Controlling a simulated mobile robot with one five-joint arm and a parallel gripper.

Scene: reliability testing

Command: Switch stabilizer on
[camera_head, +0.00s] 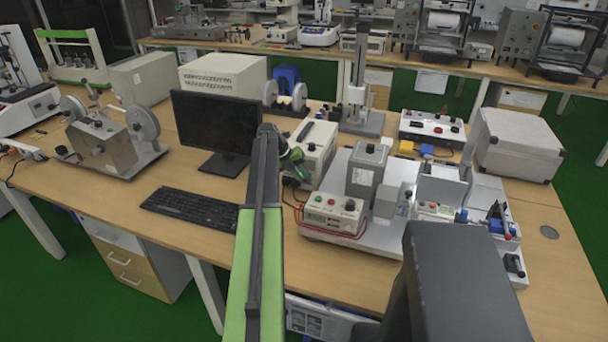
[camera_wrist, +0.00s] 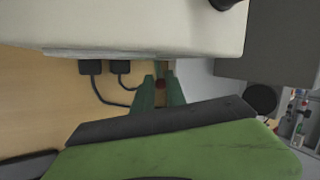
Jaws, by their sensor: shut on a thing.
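A cream box with a black top handle (camera_head: 316,147), which I take to be the stabilizer, stands on the bench right of the monitor. Its pale casing (camera_wrist: 130,25) fills the top of the wrist view. Two black plugs with cables (camera_wrist: 90,67) show along its lower edge. My gripper (camera_head: 296,165) is at the near left side of the box. In the wrist view, the green fingers of my gripper (camera_wrist: 161,86) are close together on a small dark red part (camera_wrist: 160,84), which looks like a switch. Whether the switch is on cannot be seen.
A monitor (camera_head: 215,125) and a keyboard (camera_head: 190,207) lie to the left. A white control box with red wires (camera_head: 333,212) stands close on the right, beside a grey bench instrument (camera_head: 367,170). Bare tabletop (camera_head: 370,275) shows in front.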

